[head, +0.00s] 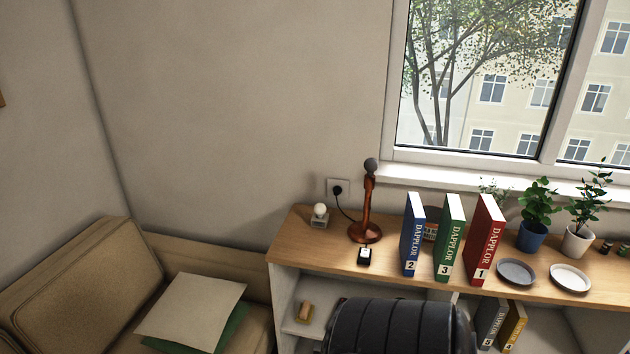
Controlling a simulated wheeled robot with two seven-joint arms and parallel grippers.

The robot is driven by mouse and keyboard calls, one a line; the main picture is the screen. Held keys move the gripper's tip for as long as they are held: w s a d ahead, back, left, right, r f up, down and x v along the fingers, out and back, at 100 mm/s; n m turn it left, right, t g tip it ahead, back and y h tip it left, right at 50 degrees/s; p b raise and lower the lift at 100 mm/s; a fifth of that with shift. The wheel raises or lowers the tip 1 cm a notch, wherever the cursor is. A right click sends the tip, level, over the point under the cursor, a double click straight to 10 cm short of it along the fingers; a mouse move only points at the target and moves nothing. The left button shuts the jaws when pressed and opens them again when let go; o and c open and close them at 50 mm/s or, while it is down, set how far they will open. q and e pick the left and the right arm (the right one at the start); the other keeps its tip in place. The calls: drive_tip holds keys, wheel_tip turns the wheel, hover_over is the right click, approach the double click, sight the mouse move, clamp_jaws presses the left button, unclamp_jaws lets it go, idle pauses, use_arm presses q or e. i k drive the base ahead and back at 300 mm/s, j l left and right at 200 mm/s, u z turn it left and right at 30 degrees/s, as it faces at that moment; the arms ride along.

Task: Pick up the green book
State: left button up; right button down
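The green book (449,240) stands upright on the wooden top of a low shelf unit (330,241). Its spine faces me and reads DAPPLOR with the number 3. A blue book (412,236) with the number 2 stands to its left. A red book (485,241) with the number 1 stands to its right. There are narrow gaps between the three books. Neither of my grippers shows in the head view.
A reddish-brown lamp-like stand (367,210) and a small black device (366,255) are left of the books. Two small plates (516,271) and potted plants (535,220) are to the right. Lower shelves hold grey and yellow books (513,326). A sofa (85,285) stands at left.

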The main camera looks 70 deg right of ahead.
sight(452, 222)
drive_tip(key=z, duration=3)
drive_tip(key=l, duration=0.15)
drive_tip(key=i, duration=0.05)
